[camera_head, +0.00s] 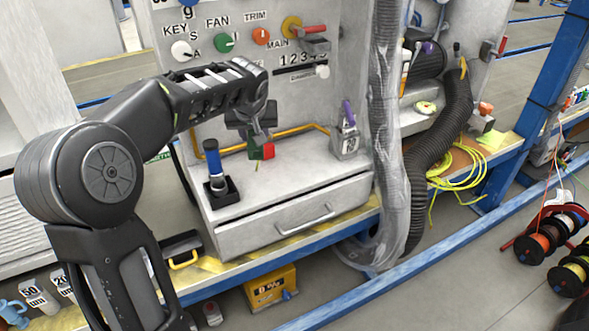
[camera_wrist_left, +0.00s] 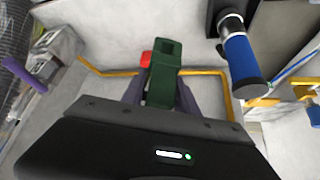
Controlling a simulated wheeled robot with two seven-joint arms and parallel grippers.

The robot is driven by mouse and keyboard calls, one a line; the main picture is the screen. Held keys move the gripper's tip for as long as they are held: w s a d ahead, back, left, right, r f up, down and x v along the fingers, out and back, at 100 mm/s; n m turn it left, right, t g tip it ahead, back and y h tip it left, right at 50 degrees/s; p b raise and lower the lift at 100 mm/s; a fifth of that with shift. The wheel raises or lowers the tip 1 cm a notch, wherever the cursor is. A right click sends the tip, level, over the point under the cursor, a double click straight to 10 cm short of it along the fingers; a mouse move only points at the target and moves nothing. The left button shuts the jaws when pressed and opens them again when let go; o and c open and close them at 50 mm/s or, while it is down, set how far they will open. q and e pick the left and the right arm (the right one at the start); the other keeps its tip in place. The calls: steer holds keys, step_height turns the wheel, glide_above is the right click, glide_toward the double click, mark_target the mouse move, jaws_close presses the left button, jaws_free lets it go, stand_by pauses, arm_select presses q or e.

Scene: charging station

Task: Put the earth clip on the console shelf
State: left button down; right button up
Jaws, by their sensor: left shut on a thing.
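The green earth clip (camera_head: 254,153) is in the jaws of my left gripper (camera_head: 260,136), above the light grey console shelf (camera_head: 290,178). In the left wrist view the clip (camera_wrist_left: 163,75) stands out between the two fingers of my left gripper (camera_wrist_left: 162,92). A small red part (camera_head: 268,151) shows right beside the clip; I cannot tell whether it belongs to it. Whether the clip's lower end touches the shelf is unclear. My right gripper is in neither view.
A blue-handled tool (camera_head: 212,157) stands upright in a black holder (camera_head: 222,194) on the shelf's left. A grey box with a purple handle (camera_head: 347,138) stands at the right. A yellow rail (camera_head: 290,131) runs along the back. The shelf's front middle is clear.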

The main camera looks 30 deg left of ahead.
arm_select(q)
steer(key=shift+f, duration=0.1)
glide_above(260, 183)
steer(key=shift+f+b, duration=0.35)
steer(key=shift+f, duration=2.05)
steer(key=shift+f+b, duration=0.35)
steer(key=shift+f, duration=2.15)
steer(key=shift+f+b, duration=0.25)
steer(key=shift+b, duration=0.05)
steer(key=c, duration=0.9)
jaws_free()
steer(key=shift+r, duration=0.1)
steer(key=shift+c, duration=0.2)
steer(key=shift+r, duration=0.1)
